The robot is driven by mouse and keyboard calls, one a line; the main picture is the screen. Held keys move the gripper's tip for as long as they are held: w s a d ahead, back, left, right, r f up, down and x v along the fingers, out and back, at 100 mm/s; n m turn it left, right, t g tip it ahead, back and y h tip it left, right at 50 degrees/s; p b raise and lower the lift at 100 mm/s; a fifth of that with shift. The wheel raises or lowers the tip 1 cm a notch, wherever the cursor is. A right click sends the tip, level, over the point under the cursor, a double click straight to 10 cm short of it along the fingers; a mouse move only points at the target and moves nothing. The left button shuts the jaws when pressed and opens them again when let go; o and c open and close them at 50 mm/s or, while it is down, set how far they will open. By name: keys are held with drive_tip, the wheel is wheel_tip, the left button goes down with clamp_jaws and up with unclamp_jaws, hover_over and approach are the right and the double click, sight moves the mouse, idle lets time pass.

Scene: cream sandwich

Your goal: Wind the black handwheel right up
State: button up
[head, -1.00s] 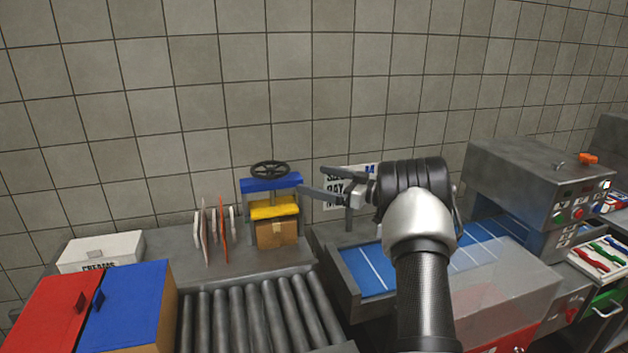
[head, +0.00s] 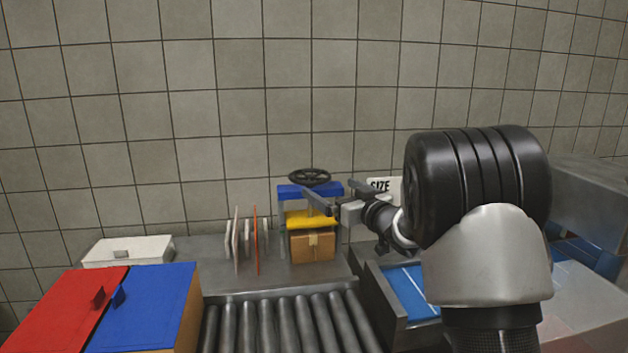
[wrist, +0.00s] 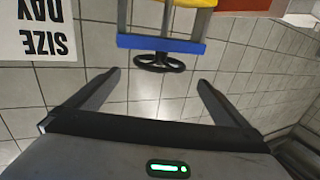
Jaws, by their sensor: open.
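The black handwheel (head: 309,177) lies flat on top of the blue crossbar (head: 310,191) of a small press at the back of the bench. A yellow plate (head: 310,218) hangs below the bar, above a brown box (head: 312,246). My gripper (head: 318,202) is open and empty, just right of the press and a little below the wheel's height. The wrist view shows the scene upside down. There the handwheel (wrist: 160,62) and blue bar (wrist: 160,43) appear beyond the open fingers (wrist: 158,80), roughly centred between them and apart from both.
Upright thin boards (head: 255,240) stand left of the press. Grey rollers (head: 285,325) lie in front. A red lid (head: 75,305) and blue lid (head: 145,305) are at the front left, with a white box (head: 128,251) behind. A printed sign (head: 383,187) is on the wall.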

sight(312, 175)
drive_tip(key=x, duration=1.1)
drive_tip(key=shift+w, duration=0.25)
drive_tip(key=c, duration=0.7)
